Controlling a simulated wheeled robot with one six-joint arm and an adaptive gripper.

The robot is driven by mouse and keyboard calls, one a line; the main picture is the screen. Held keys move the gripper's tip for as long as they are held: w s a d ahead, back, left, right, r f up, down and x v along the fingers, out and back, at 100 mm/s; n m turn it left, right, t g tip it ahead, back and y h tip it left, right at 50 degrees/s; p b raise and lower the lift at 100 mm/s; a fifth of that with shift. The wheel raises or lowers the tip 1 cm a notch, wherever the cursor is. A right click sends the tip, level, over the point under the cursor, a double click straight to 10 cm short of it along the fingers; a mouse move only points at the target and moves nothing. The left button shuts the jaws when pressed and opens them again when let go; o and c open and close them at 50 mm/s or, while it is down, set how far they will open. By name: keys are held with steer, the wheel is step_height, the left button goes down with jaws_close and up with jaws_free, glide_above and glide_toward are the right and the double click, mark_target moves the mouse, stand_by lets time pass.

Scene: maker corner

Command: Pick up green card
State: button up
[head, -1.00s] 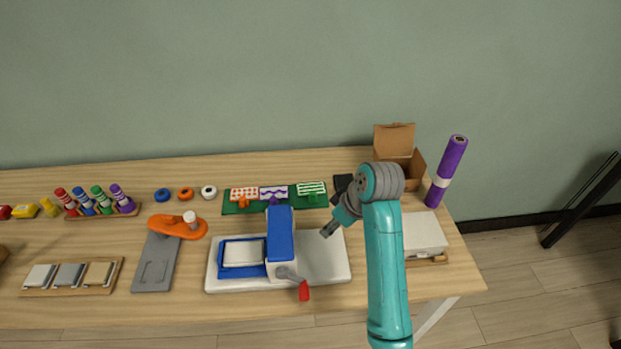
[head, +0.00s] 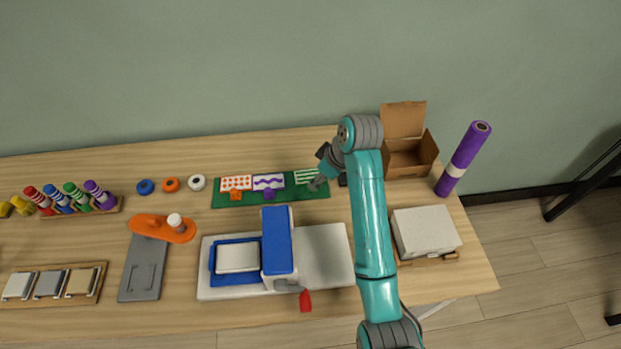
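The green card, white with green stripes (head: 304,175), stands at the right end of a green mat (head: 228,202), beside a purple-patterned card (head: 268,182) and an orange-dotted card (head: 236,183). My gripper (head: 317,184) is at the right end of the mat, right at the green card's lower right in the picture. It covers part of the card and the holder in front of it. Its fingers are small and partly hidden, so I cannot tell whether they touch the card or are open or shut.
An open cardboard box (head: 408,158) and a purple roll (head: 463,158) stand at the back right. A white block (head: 425,232) lies at the right edge. A blue and white press (head: 277,242) is in front of the mat. Orange and blue rings (head: 146,187) lie left of it.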

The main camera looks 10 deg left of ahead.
mark_target(311, 177)
steer(key=shift+w+x, duration=0.15)
steer(key=shift+x, duration=1.25)
steer(key=shift+w+x, duration=0.15)
steer(key=shift+x, duration=1.25)
steer(key=shift+a+r, duration=0.1)
jaws_close()
